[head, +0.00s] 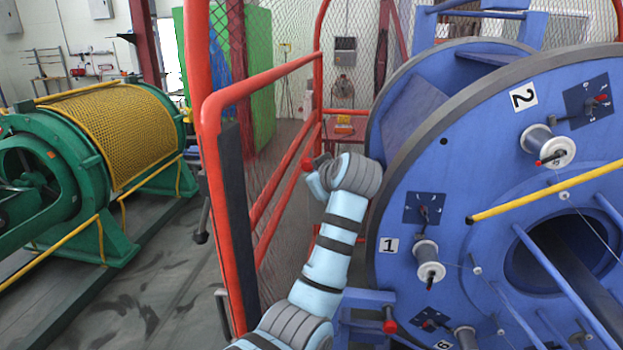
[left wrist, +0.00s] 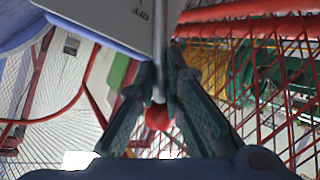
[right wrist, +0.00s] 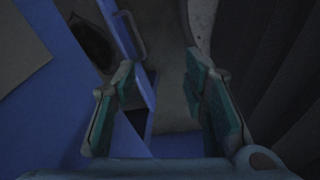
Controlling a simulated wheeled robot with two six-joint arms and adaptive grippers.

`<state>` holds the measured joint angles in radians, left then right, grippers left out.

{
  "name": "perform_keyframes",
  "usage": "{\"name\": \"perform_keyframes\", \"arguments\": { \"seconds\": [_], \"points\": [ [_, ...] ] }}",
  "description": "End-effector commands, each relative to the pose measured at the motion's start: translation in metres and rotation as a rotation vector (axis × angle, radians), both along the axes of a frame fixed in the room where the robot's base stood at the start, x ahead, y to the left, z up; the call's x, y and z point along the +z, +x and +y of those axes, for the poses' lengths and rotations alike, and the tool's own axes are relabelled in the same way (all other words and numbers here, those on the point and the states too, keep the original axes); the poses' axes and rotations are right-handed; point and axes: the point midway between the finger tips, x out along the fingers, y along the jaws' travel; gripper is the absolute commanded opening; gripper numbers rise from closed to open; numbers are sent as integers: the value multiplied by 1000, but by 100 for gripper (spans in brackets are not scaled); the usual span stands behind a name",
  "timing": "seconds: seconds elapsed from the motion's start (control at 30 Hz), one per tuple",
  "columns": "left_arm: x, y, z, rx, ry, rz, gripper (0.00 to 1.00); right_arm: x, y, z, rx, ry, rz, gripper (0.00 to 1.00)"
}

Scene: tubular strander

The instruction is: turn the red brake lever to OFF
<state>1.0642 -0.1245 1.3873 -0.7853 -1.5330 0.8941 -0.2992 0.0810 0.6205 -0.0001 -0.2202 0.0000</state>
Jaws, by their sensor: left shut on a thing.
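In the left wrist view, the brake lever is a thin grey rod with a red knob (left wrist: 158,117). A pale plate (left wrist: 100,18) lies beside the rod, with the word OFF upside down near it. My left gripper (left wrist: 162,88) is shut on the lever's rod, just above the knob in that picture. In the head view my left arm reaches up beside the blue wheel, and its wrist hides most of the lever and plate. My right gripper (right wrist: 160,85) is open, with nothing between its fingers, in a dark view near blue parts.
The large blue strander wheel (head: 470,185) with numbered bobbins stands close on the right. A red mesh guard frame (head: 212,150) stands left of my left arm. A green machine with a yellow cage (head: 115,130) is farther left, across open floor (head: 150,290).

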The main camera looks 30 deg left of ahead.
Motion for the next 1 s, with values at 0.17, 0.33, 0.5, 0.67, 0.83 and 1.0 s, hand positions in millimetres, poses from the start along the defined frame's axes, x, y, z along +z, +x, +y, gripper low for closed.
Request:
{"name": "perform_keyframes", "arguments": {
  "seconds": [0.17, 0.33, 0.5, 0.67, 0.83, 1.0],
  "points": [
    [2, 0, 0, 0, -2, -6, 0, 0, -1, 1, 0, 1, 2, 40],
    [1, 0, 1, 1, 0, -5, 29, 0, -1, 1, -1, 2, 2, 40],
    [1, -1, 1, 2, 0, -3, 29, 0, -2, 1, -1, 2, 2, 40],
    [2, -2, -1, 2, 0, -3, 29, 0, -1, 0, 0, 0, 2, 40],
    [16, -21, -20, -1, -3, -5, 29, 0, -1, 0, 0, 1, 2, 40],
    [38, -52, -51, -2, -3, -6, 29, 0, -1, 0, 0, 1, 1, 40]
  ]
}}
